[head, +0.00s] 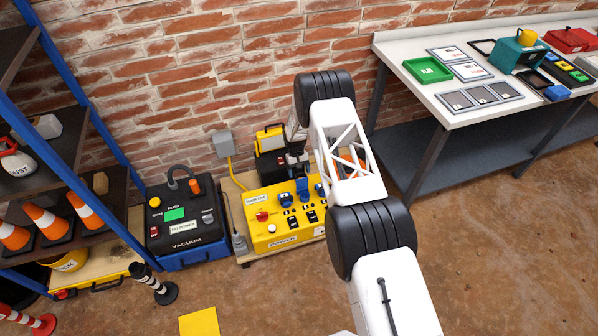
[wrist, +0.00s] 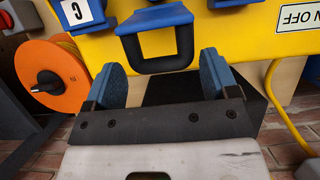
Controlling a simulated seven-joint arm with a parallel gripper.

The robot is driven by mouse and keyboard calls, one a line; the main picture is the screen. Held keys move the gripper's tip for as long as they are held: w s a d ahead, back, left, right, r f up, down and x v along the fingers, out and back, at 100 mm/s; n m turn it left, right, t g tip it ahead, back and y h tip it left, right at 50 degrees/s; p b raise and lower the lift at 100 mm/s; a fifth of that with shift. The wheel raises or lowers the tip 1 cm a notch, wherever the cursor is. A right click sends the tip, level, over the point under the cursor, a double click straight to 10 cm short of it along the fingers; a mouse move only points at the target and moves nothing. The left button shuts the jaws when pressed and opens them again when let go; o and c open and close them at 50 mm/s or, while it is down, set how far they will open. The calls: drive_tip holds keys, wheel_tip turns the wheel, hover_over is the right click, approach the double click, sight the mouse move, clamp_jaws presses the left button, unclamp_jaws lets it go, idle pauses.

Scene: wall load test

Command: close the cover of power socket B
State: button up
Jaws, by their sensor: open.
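The yellow power box (head: 265,232) sits on the floor board by the brick wall, with a row of blue socket covers (head: 285,198) on its top. My gripper (head: 297,165) is above and behind this row. In the wrist view, my gripper (wrist: 160,82) is open with its two blue-padded fingers apart. A blue cover with a dark loop (wrist: 155,52) is ahead of and between the fingers, and contact cannot be told. Its letter is not visible. A blue cover marked C (wrist: 78,10) is to its left. I cannot read which cover is B.
A black and blue vacuum (head: 185,225) stands left of the box. A yellow-and-black case (head: 270,142) is behind it. An orange reel (wrist: 55,78) is left of the fingers. A workbench (head: 440,85) stands right; open floor lies in front.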

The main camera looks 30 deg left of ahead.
sight(304, 178)
drive_tip(key=c, duration=1)
drive_tip(key=shift+c, duration=0.2)
drive_tip(key=shift+d+r, duration=0.15)
drive_tip(key=shift+d, duration=0.05)
drive_tip(key=shift+s+d+r+t+y, duration=0.45)
drive_tip(key=shift+s+d+t+y, duration=0.2)
drive_tip(key=shift+t+y, duration=0.35)
drive_tip(key=shift+s+d+r+t+y, duration=0.45)
drive_tip(key=shift+d+t+y, duration=0.25)
drive_tip(key=shift+t+y, duration=0.3)
drive_tip(key=shift+s+d+t+y, duration=0.55)
drive_tip(key=shift+t+y, duration=0.15)
drive_tip(key=shift+t, duration=0.1)
drive_tip(key=o, duration=1)
drive_tip(key=shift+c, duration=0.2)
drive_tip(key=shift+o, duration=0.4)
drive_tip(key=shift+s+a, duration=0.1)
